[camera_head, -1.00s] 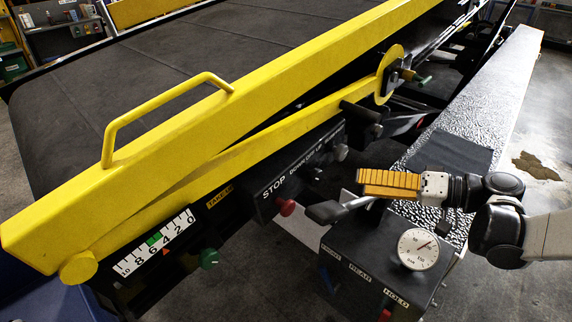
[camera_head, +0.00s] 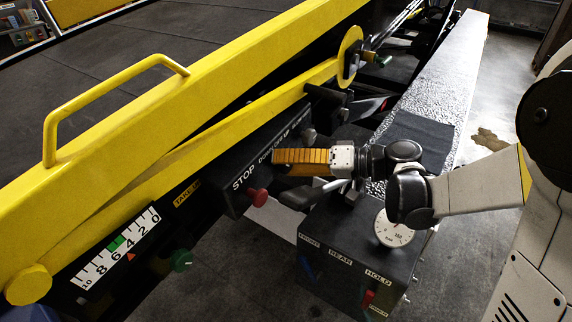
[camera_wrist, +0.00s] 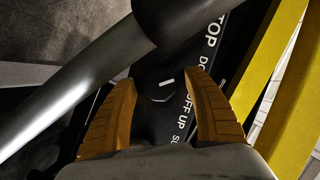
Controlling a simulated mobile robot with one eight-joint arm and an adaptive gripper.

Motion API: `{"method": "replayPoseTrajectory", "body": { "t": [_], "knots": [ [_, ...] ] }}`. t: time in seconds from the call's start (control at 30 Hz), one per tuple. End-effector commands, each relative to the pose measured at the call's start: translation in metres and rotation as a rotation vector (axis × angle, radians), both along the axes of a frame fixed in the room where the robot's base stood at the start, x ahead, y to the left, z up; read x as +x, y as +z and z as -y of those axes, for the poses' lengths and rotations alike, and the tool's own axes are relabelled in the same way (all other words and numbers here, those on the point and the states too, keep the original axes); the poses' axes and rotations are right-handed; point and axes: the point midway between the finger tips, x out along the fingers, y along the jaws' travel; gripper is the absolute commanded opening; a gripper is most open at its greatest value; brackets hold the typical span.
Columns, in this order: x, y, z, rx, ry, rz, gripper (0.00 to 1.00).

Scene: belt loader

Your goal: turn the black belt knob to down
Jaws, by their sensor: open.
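The black belt knob (camera_wrist: 156,91), with a short white pointer line, shows in the wrist view between my spread fingers. It sits on the black control panel (camera_head: 236,205) by the DOWN, OFF and UP lettering; I cannot tell exactly which word its pointer marks. My gripper (camera_wrist: 162,76) is open, one orange finger on each side of the knob, with no clear contact. In the head view my gripper (camera_head: 277,158) is in front of the panel and hides the knob.
A red knob (camera_head: 257,197) sits beside STOP. A dark lever (camera_head: 296,197) is close below my gripper, and a dark rod (camera_wrist: 70,85) crosses the wrist view. A control box with a dial gauge (camera_head: 392,230) stands below. A yellow rail (camera_head: 200,105) runs above.

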Motion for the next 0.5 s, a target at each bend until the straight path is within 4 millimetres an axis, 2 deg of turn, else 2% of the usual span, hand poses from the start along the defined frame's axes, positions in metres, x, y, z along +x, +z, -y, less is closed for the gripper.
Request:
{"method": "replayPoseTrajectory", "body": {
  "t": [0.13, 0.17, 0.3, 0.33, 0.5],
  "knots": [
    [0.0001, 0.0002, 0.0002, 0.000, 0.000, 0.000, 0.60],
    [0.0001, 0.0002, 0.0002, 0.000, 0.000, 0.000, 0.55],
    [0.0000, 0.0003, 0.0003, 0.000, 0.000, 0.000, 0.13],
    [0.0000, 0.0003, 0.0003, 0.000, 0.000, 0.000, 0.06],
    [-0.0004, 0.0021, 0.0000, -0.029, 0.000, 0.035, 0.06]
  ]
}}
